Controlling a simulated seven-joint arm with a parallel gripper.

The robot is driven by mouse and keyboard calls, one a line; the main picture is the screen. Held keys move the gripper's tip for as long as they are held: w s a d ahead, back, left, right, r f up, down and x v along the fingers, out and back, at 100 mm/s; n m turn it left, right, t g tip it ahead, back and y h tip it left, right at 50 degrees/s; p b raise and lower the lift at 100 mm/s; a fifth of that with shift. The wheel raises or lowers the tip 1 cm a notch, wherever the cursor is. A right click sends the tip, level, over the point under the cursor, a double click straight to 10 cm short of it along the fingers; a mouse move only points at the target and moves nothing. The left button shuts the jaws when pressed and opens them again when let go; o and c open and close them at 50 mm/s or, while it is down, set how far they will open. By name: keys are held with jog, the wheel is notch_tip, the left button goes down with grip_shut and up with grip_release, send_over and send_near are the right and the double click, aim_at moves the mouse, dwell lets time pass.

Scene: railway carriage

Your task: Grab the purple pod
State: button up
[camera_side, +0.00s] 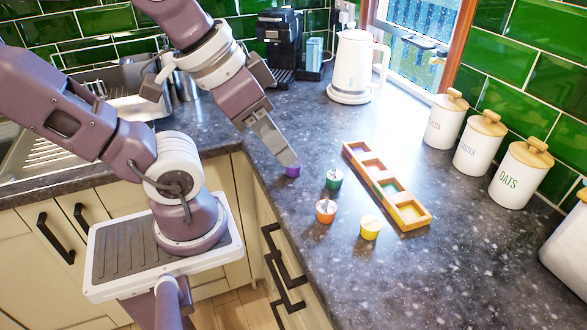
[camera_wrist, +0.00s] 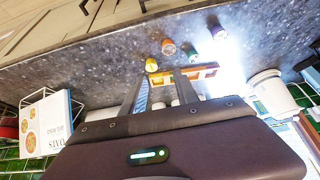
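The purple pod (camera_side: 292,171) stands on the dark counter in the side view, partly covered by my fingertips. In the wrist view the purple pod (camera_wrist: 216,29) is near the top, right of the other pods and well beyond the fingers. My gripper (camera_side: 289,162) points down toward it in the side view. In the wrist view the fingers of my gripper (camera_wrist: 158,86) are apart, with nothing held between them. The exact height of the fingertips above the pod is hard to tell.
A green pod (camera_side: 333,179), an orange pod (camera_side: 326,211) and a yellow pod (camera_side: 370,227) stand nearby. A wooden tray (camera_side: 420,225) with several compartments lies to their right. A white kettle (camera_side: 352,68) and canisters (camera_side: 519,176) stand farther back.

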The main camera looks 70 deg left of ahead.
jog(key=o, duration=0.6)
jog(key=shift+o, duration=0.2)
jog(key=m+g+y, duration=0.6)
jog(key=m+y, duration=0.8)
jog(key=m, duration=0.4)
send_near(293, 168)
jog(key=shift+a+r, duration=0.15)
jog(key=shift+a, duration=0.45)
jog(key=shift+a+r, duration=0.2)
jog(key=shift+a, duration=0.4)
jog(key=shift+w+a+f, duration=0.15)
jog(key=shift+a+f, duration=0.05)
jog(key=shift+f, duration=0.05)
jog(key=x, duration=0.6)
jog(key=shift+w+a+f, duration=0.25)
jog(key=shift+a+f, duration=0.05)
jog(key=shift+f, duration=0.15)
